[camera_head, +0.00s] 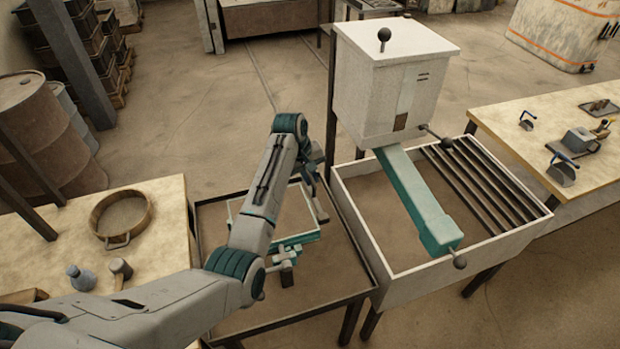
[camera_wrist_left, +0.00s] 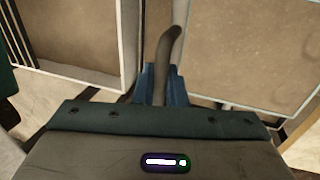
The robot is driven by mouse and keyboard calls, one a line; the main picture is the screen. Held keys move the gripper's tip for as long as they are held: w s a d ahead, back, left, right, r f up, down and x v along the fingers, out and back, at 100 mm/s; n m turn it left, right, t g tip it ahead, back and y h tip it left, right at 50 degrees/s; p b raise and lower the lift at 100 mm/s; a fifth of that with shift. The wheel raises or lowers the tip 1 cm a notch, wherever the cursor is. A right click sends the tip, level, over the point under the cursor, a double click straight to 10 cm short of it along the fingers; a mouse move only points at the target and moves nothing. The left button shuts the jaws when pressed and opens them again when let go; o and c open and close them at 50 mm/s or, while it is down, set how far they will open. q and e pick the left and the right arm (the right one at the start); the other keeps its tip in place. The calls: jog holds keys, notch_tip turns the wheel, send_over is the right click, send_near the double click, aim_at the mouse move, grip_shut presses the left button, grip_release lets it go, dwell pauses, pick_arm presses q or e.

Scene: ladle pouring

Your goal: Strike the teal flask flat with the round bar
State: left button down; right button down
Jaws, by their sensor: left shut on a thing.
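The teal flask (camera_head: 298,239) lies on the dark-rimmed middle table, partly hidden behind my left arm. Its inside looks filled with brown sand, about level with the rim. In the left wrist view a sand-filled frame that looks like the flask (camera_wrist_left: 245,45) is at the right. My left gripper (camera_head: 319,208) is at the flask's right side in the head view. In the left wrist view, its blue fingers (camera_wrist_left: 161,86) are shut on a dark round bar (camera_wrist_left: 167,50), which slants past the flask's edge. I cannot tell whether the bar touches the flask. My right gripper is out of view.
A white hopper (camera_head: 395,85) with a teal chute stands over a white bin (camera_head: 400,285) close on the right. A sieve (camera_head: 122,218), a mallet (camera_head: 121,270) and a grey bottle-like thing lie on the left table. Tools lie on the far right table.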

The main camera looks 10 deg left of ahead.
aim_at(308, 187)
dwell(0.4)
pick_arm(q)
jog(key=shift+f, duration=0.2)
jog(key=shift+a+f+b, duration=0.2)
jog(key=shift+f+b, duration=0.6)
jog(key=shift+f, duration=1.5)
jog(key=shift+s+p, duration=0.1)
jog(key=shift+p, duration=0.45)
jog(key=shift+f, duration=0.95)
